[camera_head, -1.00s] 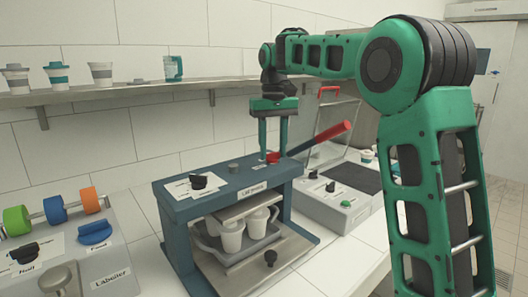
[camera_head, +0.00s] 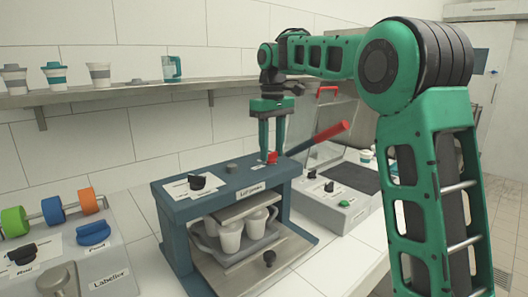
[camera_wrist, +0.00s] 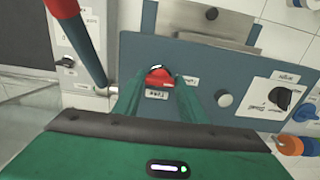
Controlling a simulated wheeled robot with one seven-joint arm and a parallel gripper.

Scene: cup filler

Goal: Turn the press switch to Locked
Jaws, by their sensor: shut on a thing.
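The press (camera_head: 190,228) is a blue-grey frame with a label on its top's front edge. Its small red switch (camera_head: 271,158) sits on the top at the right end, near the long red-handled lever (camera_head: 330,132). My gripper (camera_head: 271,156) points straight down at the switch. In the wrist view the red switch (camera_wrist: 160,77) is between my fingertips (camera_wrist: 156,82), which are shut on it. A small label (camera_wrist: 157,95) beside it seems to read "Free". The fingers partly hide the switch in the head view.
A black knob (camera_head: 197,182) with white labels is on the press's left end. Cups (camera_head: 230,237) stand on a tray inside the press. The labeller (camera_head: 92,262) is at the left, and a grey machine (camera_head: 335,205) stands close on the right. A shelf with cups runs behind.

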